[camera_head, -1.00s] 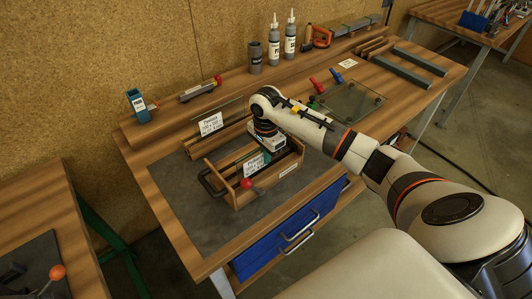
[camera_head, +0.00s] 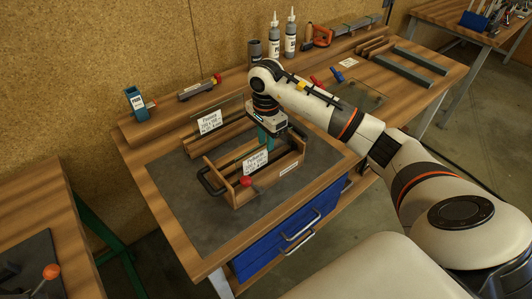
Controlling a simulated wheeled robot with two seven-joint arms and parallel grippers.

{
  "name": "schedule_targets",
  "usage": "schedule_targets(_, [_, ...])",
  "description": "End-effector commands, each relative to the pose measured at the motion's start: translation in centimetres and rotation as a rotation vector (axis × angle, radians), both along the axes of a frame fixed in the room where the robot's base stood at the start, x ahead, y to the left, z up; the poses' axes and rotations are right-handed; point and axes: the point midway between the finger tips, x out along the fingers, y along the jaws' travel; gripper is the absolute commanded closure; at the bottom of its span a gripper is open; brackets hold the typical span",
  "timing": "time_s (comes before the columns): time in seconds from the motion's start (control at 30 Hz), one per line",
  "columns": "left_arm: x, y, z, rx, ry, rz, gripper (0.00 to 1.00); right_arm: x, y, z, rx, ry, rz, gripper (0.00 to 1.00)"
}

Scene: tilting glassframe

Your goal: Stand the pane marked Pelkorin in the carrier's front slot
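The pane marked Pelkorin (camera_head: 256,162) stands in the wooden carrier (camera_head: 232,195), near its front side, with its white label facing me. The glass itself is hard to make out. My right gripper (camera_head: 268,143) is just above the carrier, behind and above the label, pointing down. Its fingers look open and clear of the pane, though the far finger is partly hidden. Another labelled pane (camera_head: 209,122) stands upright behind the carrier in a wooden rack. My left gripper is out of view.
The carrier has a dark handle (camera_head: 209,183) and a red knob (camera_head: 246,181) and rests on a grey mat (camera_head: 185,208). The mat's front left is clear.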

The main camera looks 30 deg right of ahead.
Motion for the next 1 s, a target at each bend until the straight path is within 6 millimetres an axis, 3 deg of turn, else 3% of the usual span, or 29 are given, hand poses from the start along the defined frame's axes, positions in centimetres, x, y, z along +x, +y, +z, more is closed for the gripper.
schedule_targets(0.2, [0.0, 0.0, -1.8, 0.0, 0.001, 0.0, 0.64, 0.1, 0.0, 4.1, -0.001, -0.004, 0.001, 0.75])
schedule_targets(0.33, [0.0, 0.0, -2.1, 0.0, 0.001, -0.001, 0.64, 0.1, 0.0, 5.7, 0.0, -0.002, 0.0, 0.75])
schedule_targets(1.0, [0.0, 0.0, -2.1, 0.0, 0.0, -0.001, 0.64, 0.0, 0.0, 6.4, 0.0, 0.0, 0.0, 0.75])
